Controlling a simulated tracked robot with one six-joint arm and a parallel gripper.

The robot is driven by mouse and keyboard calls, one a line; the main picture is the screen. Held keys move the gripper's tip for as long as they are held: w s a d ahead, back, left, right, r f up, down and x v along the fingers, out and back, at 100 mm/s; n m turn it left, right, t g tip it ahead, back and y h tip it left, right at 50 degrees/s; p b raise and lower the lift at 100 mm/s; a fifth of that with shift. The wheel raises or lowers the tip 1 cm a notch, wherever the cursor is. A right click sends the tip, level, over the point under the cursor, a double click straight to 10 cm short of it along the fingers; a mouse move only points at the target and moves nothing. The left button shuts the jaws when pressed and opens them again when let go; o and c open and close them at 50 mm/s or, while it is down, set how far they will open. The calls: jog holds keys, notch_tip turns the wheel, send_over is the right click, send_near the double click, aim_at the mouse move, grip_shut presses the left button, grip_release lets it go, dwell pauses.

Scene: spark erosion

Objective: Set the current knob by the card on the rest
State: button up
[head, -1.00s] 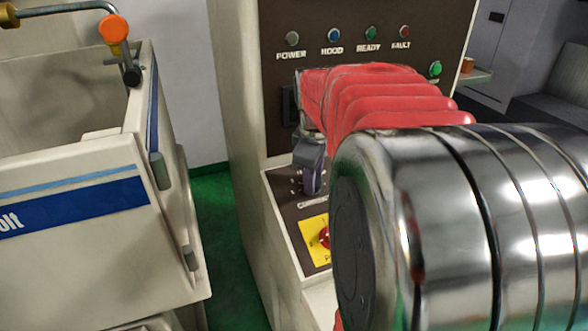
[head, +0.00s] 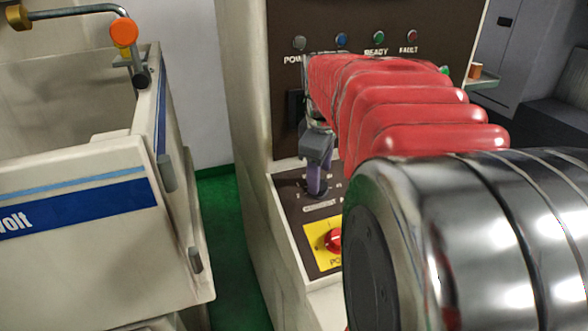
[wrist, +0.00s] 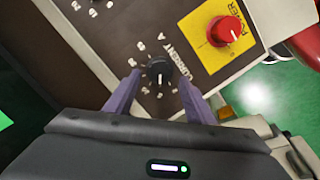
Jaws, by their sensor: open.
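The black current knob (wrist: 160,70) sits on the dark sloped panel in the wrist view, with printed marks around it and the word CURRENT beside it. Its setting is too small to read surely. My gripper (wrist: 158,81) is open, with one purple finger on each side of the knob; I cannot tell whether either touches it. In the head view my gripper (head: 318,188) points down at the panel and hides the knob. The card and its rest are not recognisable in either view.
A red power knob (head: 334,240) on a yellow plate is close to the current knob; it also shows in the wrist view (wrist: 224,30). Indicator lamps (head: 341,40) are on the upright panel behind. A white tank (head: 80,200) with an orange-knobbed pipe (head: 123,32) stands left.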

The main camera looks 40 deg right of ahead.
jog(key=v, duration=1)
jog(key=shift+f, duration=0.1)
jog(key=s+a+f+m+t, duration=0.1)
jog(key=a+f, duration=0.3)
jog(key=a, duration=0.4)
jog(key=s+a+f+m+t+y, duration=0.1)
jog(key=s+a+f, duration=0.3)
jog(key=a, duration=0.4)
jog(key=s+a+f+m+t+y, duration=0.1)
jog(key=s+a+f+m, duration=0.2)
jog(key=a+f, duration=0.3)
jog(key=shift+a+f, duration=0.2)
jog(key=shift+a, duration=1.05)
